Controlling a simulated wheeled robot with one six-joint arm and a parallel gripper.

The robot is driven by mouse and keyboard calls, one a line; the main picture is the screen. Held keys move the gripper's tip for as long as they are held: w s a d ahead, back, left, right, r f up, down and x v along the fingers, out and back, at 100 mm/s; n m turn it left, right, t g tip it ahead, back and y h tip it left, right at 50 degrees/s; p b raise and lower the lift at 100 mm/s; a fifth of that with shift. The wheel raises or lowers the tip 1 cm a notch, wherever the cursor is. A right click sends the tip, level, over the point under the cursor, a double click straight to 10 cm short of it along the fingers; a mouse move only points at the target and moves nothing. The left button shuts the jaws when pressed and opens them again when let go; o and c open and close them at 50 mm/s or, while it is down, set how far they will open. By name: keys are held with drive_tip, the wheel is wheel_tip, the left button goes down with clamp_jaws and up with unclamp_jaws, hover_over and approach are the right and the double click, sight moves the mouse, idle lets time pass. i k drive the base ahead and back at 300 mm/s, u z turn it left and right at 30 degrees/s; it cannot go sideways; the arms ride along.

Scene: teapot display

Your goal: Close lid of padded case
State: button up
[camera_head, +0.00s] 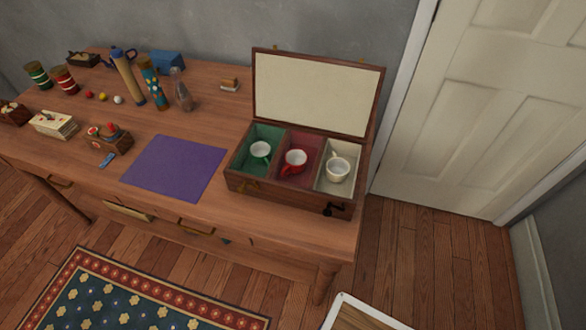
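The padded case is a wooden box (286,199) at the right end of the wooden table. Its lid (312,95) stands open, raised at the back, with a cream padded inner face. The case has three lined compartments. Small latches show on the lid's top edge and on the case front. My gripper is not in this view.
A purple mat (175,168) lies left of the case. Bottles, striped jars, small balls, baskets and a card box (53,125) crowd the table's left and back (210,110). A white door (480,110) is on the right. A patterned rug (120,295) lies on the floor in front.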

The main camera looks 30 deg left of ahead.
sight(339, 97)
drive_tip(key=z, duration=0.15)
drive_tip(key=k, duration=0.35)
drive_tip(key=u, duration=0.95)
drive_tip(key=i, duration=0.8)
drive_tip(key=u, duration=0.25)
